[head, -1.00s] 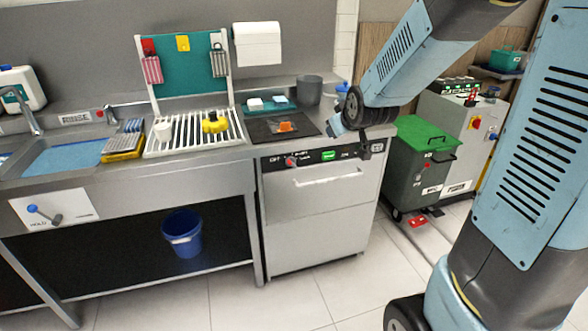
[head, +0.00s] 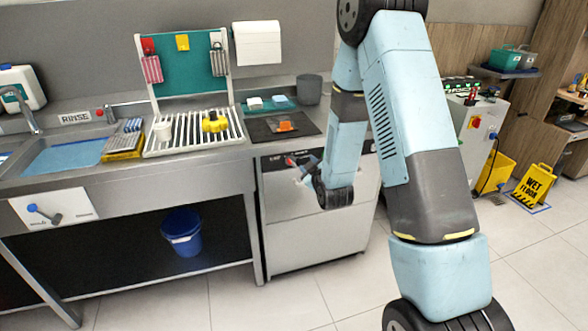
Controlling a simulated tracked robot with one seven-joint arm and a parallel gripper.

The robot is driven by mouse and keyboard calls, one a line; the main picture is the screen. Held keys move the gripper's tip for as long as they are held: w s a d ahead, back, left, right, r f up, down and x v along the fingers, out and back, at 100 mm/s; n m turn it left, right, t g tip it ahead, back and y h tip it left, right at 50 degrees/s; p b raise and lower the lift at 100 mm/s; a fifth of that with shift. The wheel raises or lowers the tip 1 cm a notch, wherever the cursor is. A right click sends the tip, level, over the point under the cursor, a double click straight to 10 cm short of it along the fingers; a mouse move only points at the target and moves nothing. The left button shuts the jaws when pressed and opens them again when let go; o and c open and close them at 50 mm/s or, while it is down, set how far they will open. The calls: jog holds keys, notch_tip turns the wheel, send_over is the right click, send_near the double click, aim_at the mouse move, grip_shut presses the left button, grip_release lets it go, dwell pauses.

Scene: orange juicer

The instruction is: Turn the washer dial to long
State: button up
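The washer (head: 285,235) is a steel front-loading unit under the counter with a black control strip along its top. Its small red dial (head: 290,161) is on the left part of that strip. Small lettering surrounds the dial but is too small to read now, and the dial's pointing direction is unclear. My gripper (head: 305,170) is just right of the dial, in front of the strip. It is small and partly covered by my wrist, so its opening and any contact with the dial cannot be told. My arm hides the strip's right part and some of the door.
A sink counter with a white drying rack (head: 190,135) stands left of the washer, with a blue bucket (head: 182,232) beneath. A grey cup (head: 309,89) is on the counter. A yellow wet-floor sign (head: 535,185) stands at the right. Floor before the washer is clear.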

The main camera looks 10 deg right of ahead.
jog(key=n+t, duration=0.2)
send_near(293, 165)
jog(key=shift+y, duration=0.3)
jog(key=w, duration=0.5)
jog(key=w+a, duration=0.1)
jog(key=w, duration=0.2)
jog(key=shift+w+a+f, duration=0.15)
jog(key=shift+w, duration=0.05)
jog(key=shift+c, duration=0.4)
grip_shut()
